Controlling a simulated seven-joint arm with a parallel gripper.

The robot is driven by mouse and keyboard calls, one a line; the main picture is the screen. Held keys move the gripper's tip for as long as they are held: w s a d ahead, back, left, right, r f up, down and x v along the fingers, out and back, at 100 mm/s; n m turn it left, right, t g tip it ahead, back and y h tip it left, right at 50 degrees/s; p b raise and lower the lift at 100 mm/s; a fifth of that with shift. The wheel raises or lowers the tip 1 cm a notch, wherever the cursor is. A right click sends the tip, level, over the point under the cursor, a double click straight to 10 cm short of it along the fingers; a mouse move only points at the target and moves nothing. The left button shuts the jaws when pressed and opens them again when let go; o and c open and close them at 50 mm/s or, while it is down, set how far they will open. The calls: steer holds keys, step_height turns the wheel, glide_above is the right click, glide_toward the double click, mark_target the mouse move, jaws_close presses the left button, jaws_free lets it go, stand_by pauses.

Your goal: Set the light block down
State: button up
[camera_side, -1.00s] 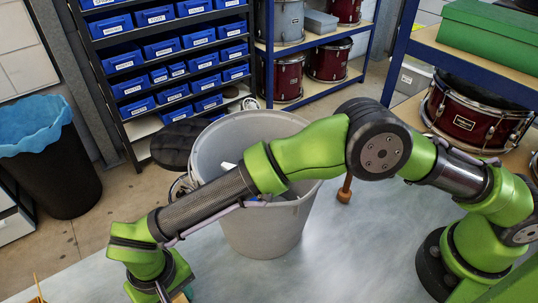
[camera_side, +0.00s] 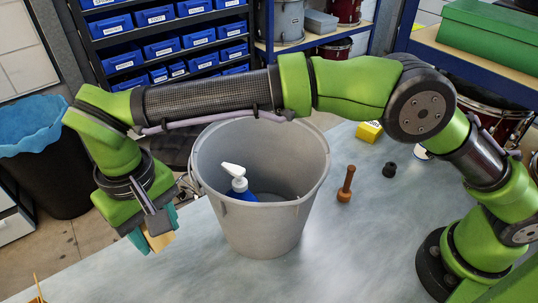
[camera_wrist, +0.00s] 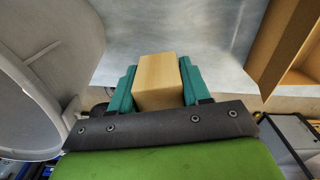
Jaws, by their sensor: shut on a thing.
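The light block (camera_side: 159,240) is a pale wooden block. My gripper (camera_side: 153,236) is shut on it, at the left of the bench (camera_side: 255,278) in the side view. In the wrist view the block (camera_wrist: 156,80) sits between the two teal fingertips of my gripper (camera_wrist: 156,84), with grey bench surface beyond it. The block appears held above the bench, though the exact height is hard to tell.
A grey bucket (camera_side: 262,225) with a white-topped blue pump bottle (camera_side: 238,185) inside stands right of my gripper.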

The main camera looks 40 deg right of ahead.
steer(key=w+d+r+n, duration=0.2)
steer(key=w+d+r, duration=0.35)
steer(key=r, duration=0.35)
steer(key=w+d+m, duration=0.2)
steer(key=w+d, duration=0.2)
steer(key=d, duration=0.9)
steer(key=m, duration=0.3)
glide_above(344, 161)
step_height(344, 161, down, 20)
steer(key=shift+f, duration=2.25)
